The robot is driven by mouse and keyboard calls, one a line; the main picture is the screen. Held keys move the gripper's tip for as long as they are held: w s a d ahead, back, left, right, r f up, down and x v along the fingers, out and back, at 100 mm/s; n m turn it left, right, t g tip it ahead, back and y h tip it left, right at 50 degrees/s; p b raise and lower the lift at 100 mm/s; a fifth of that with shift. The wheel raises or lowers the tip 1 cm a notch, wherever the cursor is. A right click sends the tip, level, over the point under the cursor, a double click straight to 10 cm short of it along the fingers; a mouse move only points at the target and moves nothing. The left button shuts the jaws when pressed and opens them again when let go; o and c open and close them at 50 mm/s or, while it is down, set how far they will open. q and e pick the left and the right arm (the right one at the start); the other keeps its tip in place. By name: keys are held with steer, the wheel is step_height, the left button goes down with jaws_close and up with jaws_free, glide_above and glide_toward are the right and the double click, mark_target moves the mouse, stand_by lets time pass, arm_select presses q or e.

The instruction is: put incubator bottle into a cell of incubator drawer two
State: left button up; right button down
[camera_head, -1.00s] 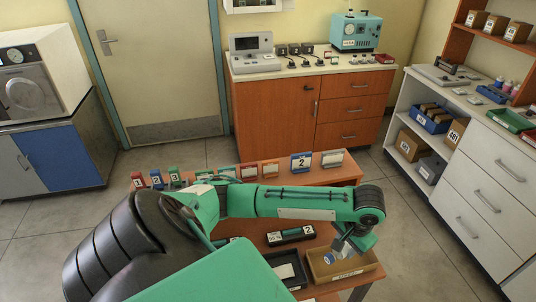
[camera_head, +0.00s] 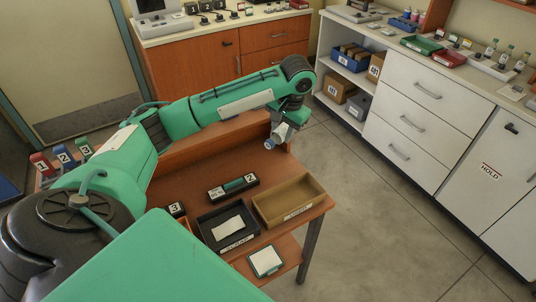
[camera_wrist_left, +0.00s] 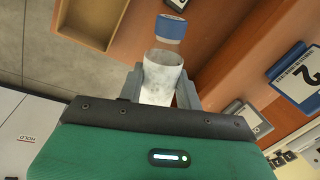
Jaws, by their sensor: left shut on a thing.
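The incubator bottle, whitish and translucent with a blue cap, is in my left gripper (camera_head: 287,133). In the head view, its blue cap (camera_head: 270,143) points down and left, above the far side of the wooden table. In the left wrist view, the bottle (camera_wrist_left: 162,78) sits between the two grey fingers (camera_wrist_left: 160,88), with its cap end outward and its lower part hidden by the gripper body. I cannot make out an incubator drawer two with cells in these views. My right gripper is not in view.
An open, empty-looking brown tray (camera_head: 263,212) and a black tray (camera_head: 209,240) stand on the wooden table (camera_head: 180,190). A black holder numbered 2 (camera_head: 233,187) lies behind them. White drawers (camera_head: 415,122) and a HOLD door (camera_head: 484,185) stand right, across open floor.

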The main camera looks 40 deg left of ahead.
arm_select(q)
glide_above(278, 176)
steer(key=f, duration=1.2)
steer(key=shift+d+f+p, duration=0.25)
steer(key=shift+f+p, duration=0.1)
steer(key=shift+p, duration=0.05)
step_height(278, 176, down, 4)
steer(key=shift+f, duration=0.2)
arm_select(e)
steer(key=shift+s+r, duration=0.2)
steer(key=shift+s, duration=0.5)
arm_select(q)
steer(key=shift+f, duration=0.2)
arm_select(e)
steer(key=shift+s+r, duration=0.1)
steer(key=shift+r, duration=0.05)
